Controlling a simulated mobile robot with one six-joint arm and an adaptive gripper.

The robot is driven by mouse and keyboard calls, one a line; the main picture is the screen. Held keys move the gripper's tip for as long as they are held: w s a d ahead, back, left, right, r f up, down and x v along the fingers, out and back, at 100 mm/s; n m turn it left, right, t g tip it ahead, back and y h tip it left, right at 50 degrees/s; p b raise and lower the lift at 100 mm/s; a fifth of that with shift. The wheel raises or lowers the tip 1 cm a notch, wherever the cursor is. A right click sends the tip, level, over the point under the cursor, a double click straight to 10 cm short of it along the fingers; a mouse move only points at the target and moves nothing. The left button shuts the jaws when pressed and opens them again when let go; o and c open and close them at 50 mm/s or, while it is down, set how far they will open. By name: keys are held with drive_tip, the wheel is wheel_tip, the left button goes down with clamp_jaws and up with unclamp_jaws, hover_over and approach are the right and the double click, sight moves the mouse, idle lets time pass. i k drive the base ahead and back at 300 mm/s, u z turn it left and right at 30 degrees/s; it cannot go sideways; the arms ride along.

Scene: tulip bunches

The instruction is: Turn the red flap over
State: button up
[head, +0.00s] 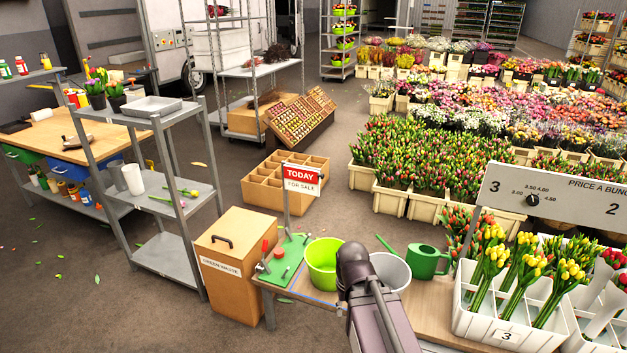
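A small sign stands on a grey post (287,213) at the back of the green board (287,268). Its upper part is a red flap (304,174) reading "TODAY". Below it is a white panel (303,187) reading "FOR SALE". The red side faces me. Small red and metal fittings (265,248) sit on the green board. My dark arm rises at the bottom centre, right of the sign and apart from it. I cannot make out my gripper's fingers in this view.
A lime green bucket (321,265) stands right of the board, with a grey bucket (394,270) and a green watering can (428,262) beyond. A wooden green-waste bin (232,285) is at left. White tulip crates (480,322) and a price board (558,198) fill the right.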

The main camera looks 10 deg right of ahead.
sight(293, 174)
drive_tip(key=z, duration=0.35)
drive_tip(key=i, duration=1)
drive_tip(key=u, duration=0.35)
